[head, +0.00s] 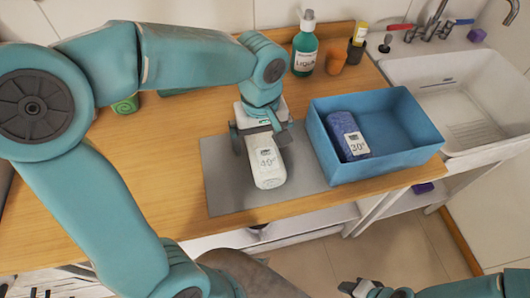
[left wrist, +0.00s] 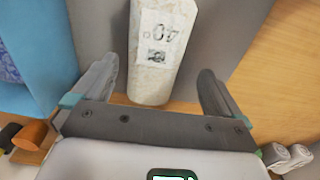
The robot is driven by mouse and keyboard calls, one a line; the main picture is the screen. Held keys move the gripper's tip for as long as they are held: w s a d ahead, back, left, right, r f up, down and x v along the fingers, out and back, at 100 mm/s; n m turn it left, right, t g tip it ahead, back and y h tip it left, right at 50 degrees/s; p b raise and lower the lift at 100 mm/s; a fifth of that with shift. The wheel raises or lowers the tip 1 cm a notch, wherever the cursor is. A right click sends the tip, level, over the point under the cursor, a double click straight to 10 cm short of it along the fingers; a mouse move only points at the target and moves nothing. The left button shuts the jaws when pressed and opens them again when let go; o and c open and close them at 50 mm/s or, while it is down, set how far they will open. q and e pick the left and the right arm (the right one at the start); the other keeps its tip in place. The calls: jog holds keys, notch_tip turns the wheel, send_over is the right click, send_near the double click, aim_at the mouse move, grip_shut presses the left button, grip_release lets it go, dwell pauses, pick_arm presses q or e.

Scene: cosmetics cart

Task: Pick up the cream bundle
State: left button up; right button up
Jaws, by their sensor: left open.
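The cream bundle (head: 268,172), with a label reading 40°, lies on a grey mat (head: 222,185) on the wooden counter. My left gripper (head: 261,138) is over its far end, open. In the left wrist view the cream bundle (left wrist: 158,62) reaches between the two spread fingers of the left gripper (left wrist: 155,85), with a gap on each side. I cannot tell how low the fingers are beside it. My right gripper (head: 375,288) shows only in part at the bottom edge of the head view, away from the counter.
A blue bin (head: 408,158) right of the mat holds a blue bundle (head: 345,132) labelled 30°. A green bottle (head: 304,52), an orange cup (head: 336,61) and a dark jar with a yellow top stand behind. A white sink (head: 450,85) is at the right. The counter left of the mat is clear.

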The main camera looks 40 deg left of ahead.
aim_at(265, 148)
pick_arm(q)
jog(key=shift+s+f, duration=0.15)
jog(key=shift+f, duration=0.15)
jog(key=f, duration=0.2)
jog(key=w+f, duration=0.1)
jog(key=f, duration=0.1)
jog(key=shift+d+f, duration=0.15)
jog(key=shift+f, duration=0.15)
jog(key=shift+s+f, duration=0.1)
jog(key=shift+f, duration=0.3)
jog(key=shift+c, duration=0.3)
